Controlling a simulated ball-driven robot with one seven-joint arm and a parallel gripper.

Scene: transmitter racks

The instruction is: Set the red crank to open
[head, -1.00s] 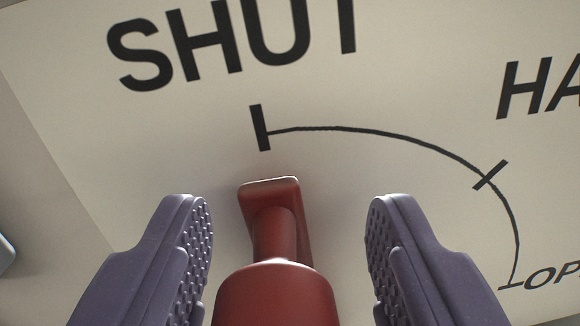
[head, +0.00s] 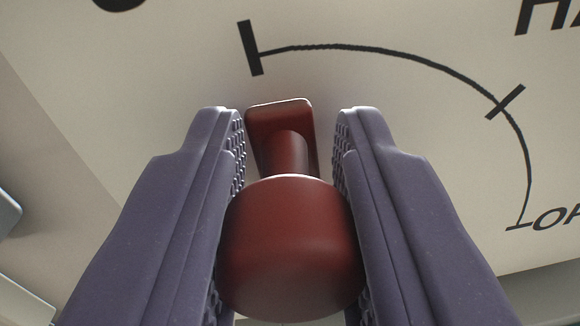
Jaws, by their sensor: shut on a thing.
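The red crank (head: 290,245) is in the lower middle of the head view, its round knob toward me and its arm tip behind it against the panel. The tip points up toward the SHUT tick at the left end of the black arc. My gripper (head: 289,135) has its two purple fingers on either side of the knob, shut on it. The crank's pivot is hidden behind the knob. The open mark (head: 560,215) is at the lower right end of the arc, partly cut off.
The cream dial panel (head: 390,130) fills most of the view. Its black arc has a middle tick (head: 511,101) at the right. Pale blue-grey parts (head: 8,212) show at the left edge. The panel face around the crank looks clear.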

